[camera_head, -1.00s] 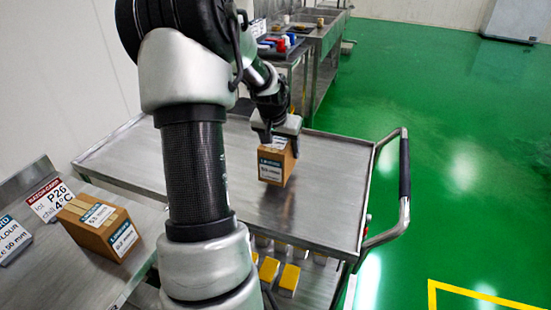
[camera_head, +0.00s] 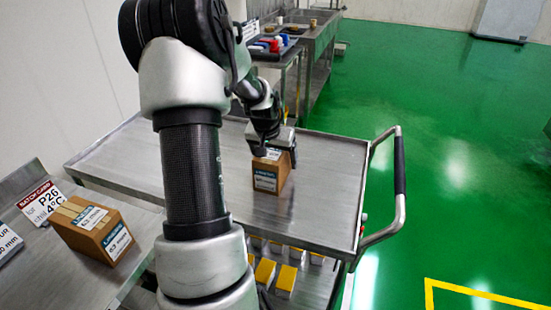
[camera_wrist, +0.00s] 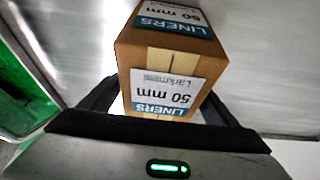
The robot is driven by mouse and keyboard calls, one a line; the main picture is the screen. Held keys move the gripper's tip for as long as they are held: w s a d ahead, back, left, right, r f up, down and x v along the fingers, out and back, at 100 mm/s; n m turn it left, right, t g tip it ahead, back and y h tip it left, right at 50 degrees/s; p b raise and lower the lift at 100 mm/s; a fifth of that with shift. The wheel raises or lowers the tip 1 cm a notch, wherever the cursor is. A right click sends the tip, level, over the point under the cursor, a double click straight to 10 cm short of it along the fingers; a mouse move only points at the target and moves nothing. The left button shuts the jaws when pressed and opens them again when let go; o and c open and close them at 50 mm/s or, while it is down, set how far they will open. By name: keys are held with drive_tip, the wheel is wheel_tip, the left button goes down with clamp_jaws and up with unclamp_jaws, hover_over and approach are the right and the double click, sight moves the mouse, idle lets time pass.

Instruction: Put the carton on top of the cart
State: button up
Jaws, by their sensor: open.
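A brown carton (camera_head: 271,173) with white and teal "LINERS 50 mm" labels stands upright on the steel top of the cart (camera_head: 325,195). In the wrist view the carton (camera_wrist: 170,65) fills the space ahead of my gripper, with the cart top behind it. My gripper (camera_head: 272,150) is at the carton's upper end, its fingers open and on either side of the carton. The wrist view shows both dark fingers beside the carton; their tips are partly hidden by it.
A second brown carton (camera_head: 91,229) lies on a steel table at the left beside label signs (camera_head: 42,203). Several yellow-topped blocks (camera_head: 286,280) sit on the cart's lower shelf. The cart handle (camera_head: 399,185) is at its right end. Cart top around the carton is clear.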

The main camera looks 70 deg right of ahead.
drive_tip(key=shift+r+p, duration=0.35)
drive_tip(key=p+v, duration=0.1)
drive_tip(key=v, duration=1)
drive_tip(key=shift+a+r, duration=0.25)
